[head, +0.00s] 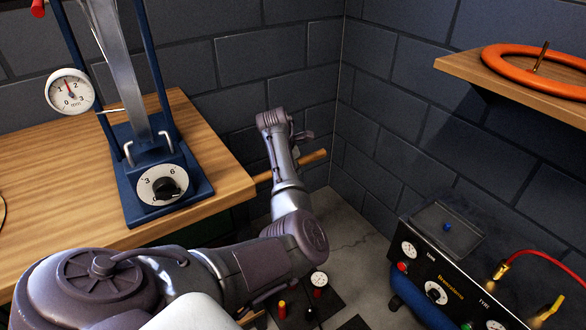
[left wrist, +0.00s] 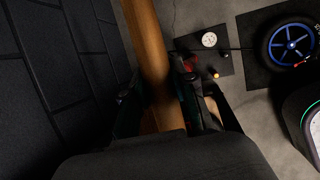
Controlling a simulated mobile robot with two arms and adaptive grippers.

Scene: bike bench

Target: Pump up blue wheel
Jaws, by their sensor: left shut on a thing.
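The blue wheel (left wrist: 291,44), with blue spokes and a black tyre, lies at the far right of the left wrist view. Beside it a round white gauge (left wrist: 209,40) sits on a black plate, with a yellow knob (left wrist: 214,75) below it. The gauge also shows in the head view (head: 319,279), where the wheel is not seen. My left gripper (left wrist: 155,95) is shut around a wooden bar (left wrist: 145,45). In the head view one end of the bar (head: 314,157) sticks out behind my left arm. My right gripper is not in view.
A wooden bench (head: 60,155) at left bears a blue press (head: 165,188) with dials. A black compressor (head: 455,275) with a red hose (head: 540,255) stands at lower right. A shelf (head: 500,80) with an orange ring (head: 500,62) is above. Grey block walls close the corner.

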